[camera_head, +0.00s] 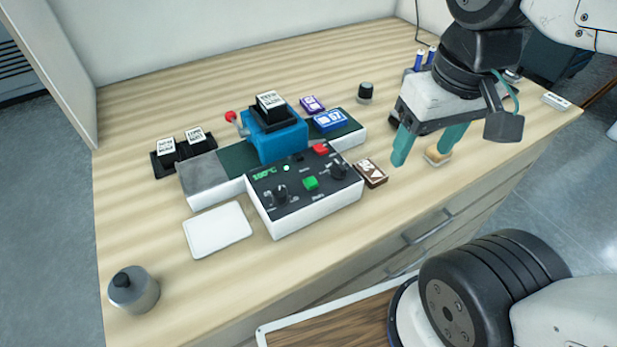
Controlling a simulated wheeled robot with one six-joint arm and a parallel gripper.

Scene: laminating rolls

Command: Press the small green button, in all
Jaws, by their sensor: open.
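The small green button (311,183) sits on the dark top face of a white control box (315,214), near the middle of the worktop. A red button (320,148) and black knobs share this face, and a green readout shows at its left. My gripper (420,156) is to the right of the control box, pointing down with its teal fingers apart. Nothing shows between the fingers.
A blue laminating press (283,143) stands behind the control box. A brown-and-white box (371,173) lies between the control box and my gripper. A white pad (218,229) and a grey canister (134,290) are at left. The front right worktop is clear.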

